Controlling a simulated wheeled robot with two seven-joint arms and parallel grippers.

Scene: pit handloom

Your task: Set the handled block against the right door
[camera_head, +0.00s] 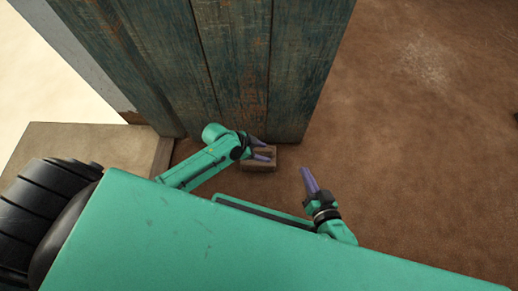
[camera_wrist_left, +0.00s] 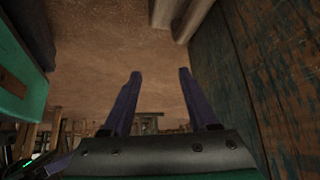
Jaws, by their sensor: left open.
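The weathered blue-green plank door (camera_head: 240,65) stands upright at the top of the head view; a similar wooden face (camera_wrist_left: 275,80) fills the right of the left wrist view. The small brown handled block (camera_head: 259,166) sits on the floor at the door's foot; I cannot tell whether it touches the door. My left gripper (camera_head: 266,153) is open at the block, its fingers partly over it. The left wrist view shows the fingers (camera_wrist_left: 160,75) apart with nothing clearly between them. My right gripper (camera_head: 306,176) is to the right of the block, away from it; its fingers overlap.
A pale wooden ledge (camera_head: 80,143) lies left of the door. Brown earth floor (camera_head: 420,150) is open to the right. Two tan bars (camera_wrist_left: 167,12) show at the top of the left wrist view; I cannot tell what they belong to. Wooden structures (camera_wrist_left: 150,120) stand far off there.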

